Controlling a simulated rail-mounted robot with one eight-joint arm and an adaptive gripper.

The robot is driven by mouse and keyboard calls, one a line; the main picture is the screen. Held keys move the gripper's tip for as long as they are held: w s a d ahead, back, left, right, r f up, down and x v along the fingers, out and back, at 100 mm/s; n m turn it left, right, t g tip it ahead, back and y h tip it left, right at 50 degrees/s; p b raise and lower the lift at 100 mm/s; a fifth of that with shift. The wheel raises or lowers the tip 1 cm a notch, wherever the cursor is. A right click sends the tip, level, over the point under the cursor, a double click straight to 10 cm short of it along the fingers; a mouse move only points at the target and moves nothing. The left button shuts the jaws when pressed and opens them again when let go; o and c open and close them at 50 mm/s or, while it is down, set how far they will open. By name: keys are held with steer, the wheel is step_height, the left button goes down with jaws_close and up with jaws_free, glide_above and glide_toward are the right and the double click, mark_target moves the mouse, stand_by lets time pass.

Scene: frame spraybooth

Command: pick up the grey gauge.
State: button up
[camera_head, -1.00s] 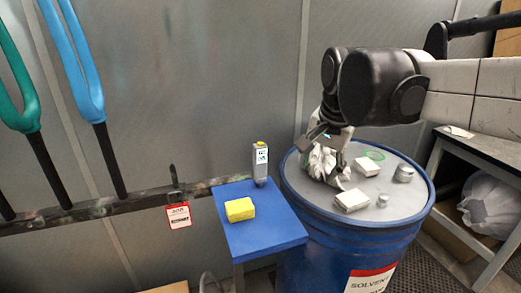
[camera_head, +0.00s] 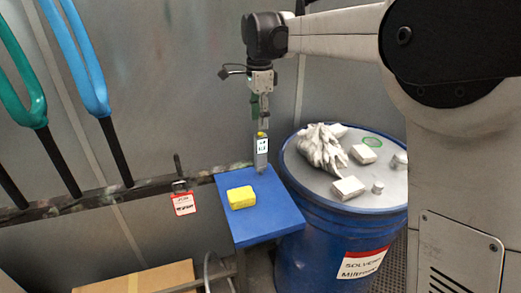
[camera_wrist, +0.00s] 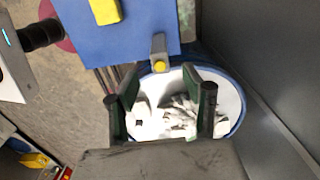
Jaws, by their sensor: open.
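The grey gauge (camera_head: 261,152), a slim upright block with a yellow top and a white label, stands near the back right edge of the blue table (camera_head: 270,220). In the wrist view the gauge (camera_wrist: 159,48) shows its yellow top, just beyond the space between the fingertips. My gripper (camera_head: 261,115) points down just above the gauge, open and empty. In the wrist view its green fingers (camera_wrist: 160,75) are spread apart. I cannot tell the exact gap between the fingertips and the gauge top.
A yellow sponge (camera_head: 241,197) lies on the blue table, left of the gauge. A blue solvent drum (camera_head: 330,222) stands to the right, with crumpled white cloth (camera_head: 322,148), white boxes (camera_head: 348,187) and small grey cylinders on top. A grey wall is close behind.

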mark_target(260, 155)
step_height(260, 155, down, 14)
steer(key=shift+d+r+p, duration=0.1)
steer(key=shift+r+p, duration=0.15)
steer(key=shift+p, duration=0.3)
jaws_close()
